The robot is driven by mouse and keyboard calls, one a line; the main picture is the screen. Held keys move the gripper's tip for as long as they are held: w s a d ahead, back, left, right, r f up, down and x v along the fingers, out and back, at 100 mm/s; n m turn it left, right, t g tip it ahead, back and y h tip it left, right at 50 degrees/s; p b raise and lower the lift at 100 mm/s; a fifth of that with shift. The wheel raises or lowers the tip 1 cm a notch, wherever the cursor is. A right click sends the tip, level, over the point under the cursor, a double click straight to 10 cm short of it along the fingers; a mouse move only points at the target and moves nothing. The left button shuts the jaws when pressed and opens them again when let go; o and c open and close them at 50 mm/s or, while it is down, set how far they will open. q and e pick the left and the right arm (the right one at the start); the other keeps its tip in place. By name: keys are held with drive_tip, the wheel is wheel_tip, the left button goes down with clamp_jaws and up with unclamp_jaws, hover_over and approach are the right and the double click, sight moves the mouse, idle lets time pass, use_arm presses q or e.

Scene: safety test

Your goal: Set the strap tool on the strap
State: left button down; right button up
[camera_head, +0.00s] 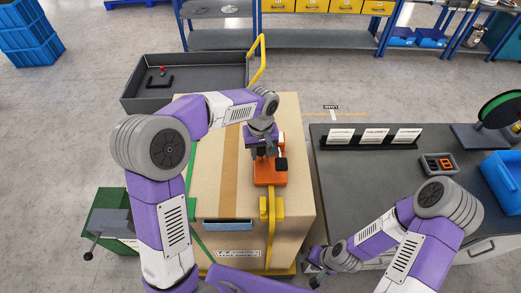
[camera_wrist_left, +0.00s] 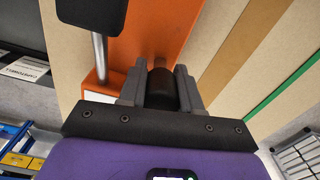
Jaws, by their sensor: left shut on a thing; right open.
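The orange strap tool (camera_head: 270,176) is at the top of a large cardboard box (camera_head: 215,170), just behind a yellow fitting on the yellow strap (camera_head: 271,238). I cannot tell whether the tool touches the box or strap. My left gripper (camera_head: 262,148) is above it, shut on its black grip. In the left wrist view, the left gripper's fingers (camera_wrist_left: 161,88) are either side of the black cylindrical grip (camera_wrist_left: 162,90), with the orange body (camera_wrist_left: 150,40) beyond. My right gripper (camera_head: 318,263) is open and empty, low between the box and the grey workbench.
A green strap (camera_head: 188,165) runs along the box's left side. The grey workbench (camera_head: 345,190) at right holds signs, a small tray (camera_head: 438,163) and a blue bin (camera_head: 505,180). A dark open tray (camera_head: 205,72) stands behind the box, a green cart (camera_head: 108,215) at left.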

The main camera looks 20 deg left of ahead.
idle(0.4)
use_arm(q)
drive_tip(key=shift+c, duration=1.9)
unclamp_jaws()
drive_tip(key=shift+r, duration=0.1)
drive_tip(key=shift+r+p, duration=2.75)
drive_tip(key=shift+r, duration=0.7)
drive_tip(key=shift+f, duration=0.1)
